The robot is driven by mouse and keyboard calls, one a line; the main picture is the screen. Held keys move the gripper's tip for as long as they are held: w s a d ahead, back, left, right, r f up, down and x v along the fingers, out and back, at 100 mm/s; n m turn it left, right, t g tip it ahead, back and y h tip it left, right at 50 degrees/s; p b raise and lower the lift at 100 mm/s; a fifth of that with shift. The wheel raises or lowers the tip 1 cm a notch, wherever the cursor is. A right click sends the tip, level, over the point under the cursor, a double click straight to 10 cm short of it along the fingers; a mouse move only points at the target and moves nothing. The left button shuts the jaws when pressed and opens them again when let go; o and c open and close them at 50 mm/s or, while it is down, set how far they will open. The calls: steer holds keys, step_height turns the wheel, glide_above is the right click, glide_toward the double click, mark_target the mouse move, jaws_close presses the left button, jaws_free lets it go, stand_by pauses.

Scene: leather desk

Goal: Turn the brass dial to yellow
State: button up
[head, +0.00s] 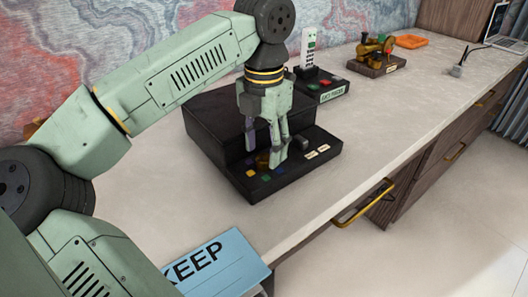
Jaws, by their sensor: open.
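The brass dial (262,161) sits on the low front ledge of a black stepped box (215,125). Small coloured marks lie in front of it, among them a yellow mark (250,173) at its front left. My gripper (265,153) points down over the ledge, its fingers apart around or just above the dial. I cannot tell whether the fingers touch it. The fingers partly hide the dial, so which mark it points at cannot be told.
A dark knob (304,143) with white labels is on the ledge's right. A blue KEEP box (225,262) is in front. The right desk surface is mostly clear.

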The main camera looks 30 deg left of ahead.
mark_target(264, 157)
steer(key=shift+r, duration=2.65)
